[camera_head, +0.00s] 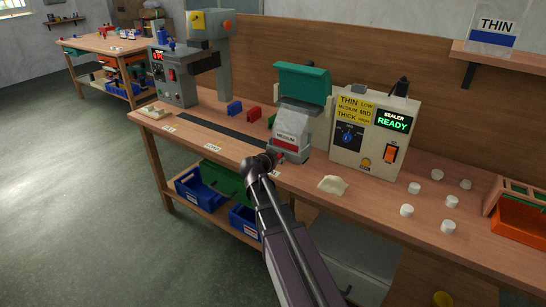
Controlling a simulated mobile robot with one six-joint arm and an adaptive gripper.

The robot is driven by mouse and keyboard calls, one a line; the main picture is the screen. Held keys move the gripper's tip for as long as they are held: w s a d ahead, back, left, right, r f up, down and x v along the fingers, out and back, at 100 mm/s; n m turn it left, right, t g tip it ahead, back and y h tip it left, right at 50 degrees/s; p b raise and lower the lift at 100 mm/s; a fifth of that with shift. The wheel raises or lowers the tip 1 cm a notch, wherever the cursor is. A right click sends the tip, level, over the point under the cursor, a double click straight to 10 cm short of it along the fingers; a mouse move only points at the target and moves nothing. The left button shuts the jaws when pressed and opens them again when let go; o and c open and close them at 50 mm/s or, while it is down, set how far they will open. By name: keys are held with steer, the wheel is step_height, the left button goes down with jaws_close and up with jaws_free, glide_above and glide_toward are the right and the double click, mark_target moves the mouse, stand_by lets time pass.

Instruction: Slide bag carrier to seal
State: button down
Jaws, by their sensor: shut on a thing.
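My arm hides part of the contact. The sealer box (347,150) to the right shows a green "SEALER READY" display (393,121), a blue dial (348,136) and an orange switch (390,153).
A LOAD label (212,147) marks the bench's front edge, left of my gripper. A grey pad printer (176,75) stands at the left end. A cream cloth-like piece (332,184) and several white caps (407,210) lie to the right. Blue and red blocks (253,114) sit behind the track.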

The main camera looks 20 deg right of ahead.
steer(key=shift+s+d, duration=0.2)
steer(key=shift+c, duration=1.9)
jaws_free()
steer(key=shift+w+a, duration=0.15)
steer(key=shift+w, duration=0.05)
